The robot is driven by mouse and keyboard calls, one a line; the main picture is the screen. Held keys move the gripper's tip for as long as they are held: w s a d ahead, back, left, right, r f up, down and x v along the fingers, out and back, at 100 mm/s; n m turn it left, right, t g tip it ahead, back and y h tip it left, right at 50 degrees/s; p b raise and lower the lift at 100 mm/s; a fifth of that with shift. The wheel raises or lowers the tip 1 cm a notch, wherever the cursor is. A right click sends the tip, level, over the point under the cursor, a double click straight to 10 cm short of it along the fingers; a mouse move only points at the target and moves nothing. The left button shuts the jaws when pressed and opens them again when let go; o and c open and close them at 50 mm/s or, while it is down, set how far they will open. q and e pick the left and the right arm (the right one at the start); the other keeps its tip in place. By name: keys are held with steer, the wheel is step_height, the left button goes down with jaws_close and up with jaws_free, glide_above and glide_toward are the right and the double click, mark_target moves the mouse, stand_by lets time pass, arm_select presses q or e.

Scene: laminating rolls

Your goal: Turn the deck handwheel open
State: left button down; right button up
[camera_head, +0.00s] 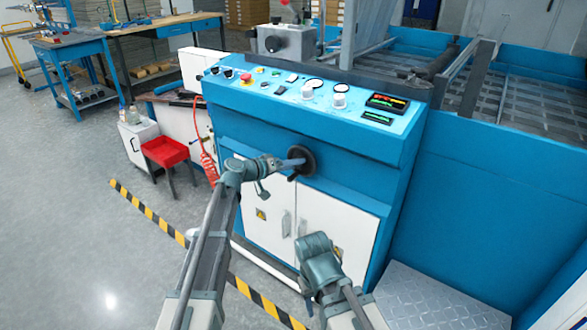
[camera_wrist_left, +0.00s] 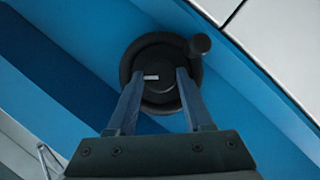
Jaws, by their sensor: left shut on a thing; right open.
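The black handwheel (camera_head: 308,158) sticks out from the upper front of the blue machine cabinet. In the left wrist view, the handwheel (camera_wrist_left: 155,52) faces me, with a round crank knob (camera_wrist_left: 200,44) at its upper right and a small pale mark near its hub. My left gripper (camera_head: 299,162) is at the wheel; in the wrist view its two fingers (camera_wrist_left: 158,78) are shut on the wheel's middle part, one on each side of the pale mark. My right gripper (camera_head: 314,242) is open and empty, lower down before the white cabinet doors; its fingertips are hard to make out.
The sloped control panel (camera_head: 300,90) with buttons, dials and displays lies above the wheel. White cabinet doors (camera_head: 270,210) are below. A red stool (camera_head: 165,152) stands to the left, striped floor tape (camera_head: 150,215) crosses the floor, and a metal step plate (camera_head: 430,300) is at lower right.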

arm_select(q)
steer(key=n+h+b, duration=0.2)
steer(key=n, duration=0.1)
steer(key=shift+f+b, duration=0.35)
steer(key=shift+f, duration=0.05)
steer(key=shift+n+h+b, duration=0.5)
steer(key=shift+n+b, duration=0.45)
steer(key=shift+n, duration=0.35)
steer(key=shift+r, duration=0.1)
steer(key=shift+c, duration=1.5)
jaws_free()
steer(key=shift+a, duration=0.1)
steer(key=f+v, duration=0.1)
steer(key=v, duration=1.2)
steer(key=shift+a+r+p, duration=0.3)
steer(key=shift+a+r, duration=0.05)
steer(key=shift+r, duration=0.15)
steer(key=shift+s, duration=0.15)
